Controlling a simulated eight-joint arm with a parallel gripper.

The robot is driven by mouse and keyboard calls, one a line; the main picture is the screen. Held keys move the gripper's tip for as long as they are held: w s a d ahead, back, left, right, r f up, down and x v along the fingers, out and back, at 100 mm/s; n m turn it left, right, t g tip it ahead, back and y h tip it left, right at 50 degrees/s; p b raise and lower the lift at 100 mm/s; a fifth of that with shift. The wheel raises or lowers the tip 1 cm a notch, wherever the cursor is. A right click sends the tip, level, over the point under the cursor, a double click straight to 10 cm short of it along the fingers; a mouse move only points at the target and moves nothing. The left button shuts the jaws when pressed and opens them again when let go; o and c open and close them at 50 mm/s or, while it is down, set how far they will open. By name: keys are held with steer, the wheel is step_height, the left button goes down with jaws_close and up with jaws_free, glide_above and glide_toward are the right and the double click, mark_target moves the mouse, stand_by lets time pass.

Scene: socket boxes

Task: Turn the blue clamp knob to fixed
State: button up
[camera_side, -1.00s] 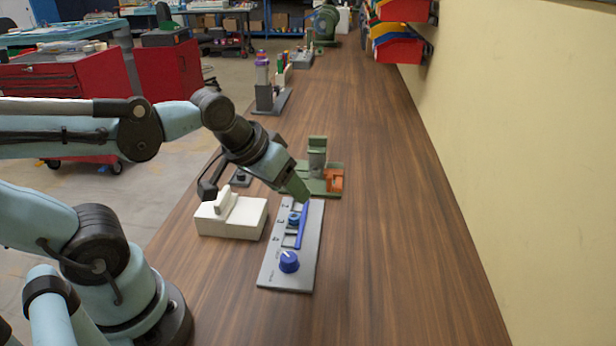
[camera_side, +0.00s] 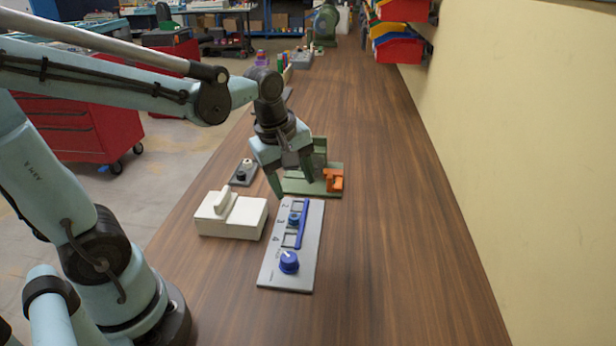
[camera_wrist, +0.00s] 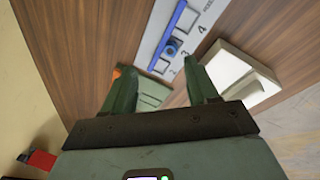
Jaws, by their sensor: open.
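A grey panel (camera_side: 273,273) lies on the bench with numbers along its left side. A large blue knob (camera_side: 289,262) with a white pointer line is at its near end; the pointer faces up-left. A smaller blue knob (camera_side: 294,218) sits farther up, beside a blue bar (camera_side: 303,224). The small knob (camera_wrist: 172,46) and bar (camera_wrist: 168,32) also show in the wrist view; the large knob does not. The lettering is too small to read fully. My gripper (camera_side: 294,187) is open and empty, pointing down above the panel's far end. Its fingers (camera_wrist: 162,78) are spread apart.
A white box (camera_side: 232,219) with a raised ridge stands close left of the panel. A green fixture with an orange block (camera_side: 334,181) stands just behind. A small grey box (camera_side: 243,173) is behind the white box. The bench to the right is clear.

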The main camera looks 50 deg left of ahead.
steer(key=a+f+n+g, duration=0.1)
steer(key=n, duration=0.2)
steer(key=w+f+n+g, duration=0.1)
steer(key=n, duration=0.3)
steer(key=w+a+f+n+g, duration=0.1)
steer(key=n, duration=0.3)
steer(key=shift+w+a+f, duration=0.25)
steer(key=shift+a, duration=0.05)
steer(key=s+d+r+m+t, duration=0.2)
steer(key=s+m+t, duration=0.1)
steer(key=m, duration=1)
steer(key=s+d+r+m+t, duration=0.3)
steer(key=m+t, duration=0.1)
steer(key=m, duration=1)
steer(key=shift+s+d, duration=0.2)
steer(key=shift+d, duration=0.15)
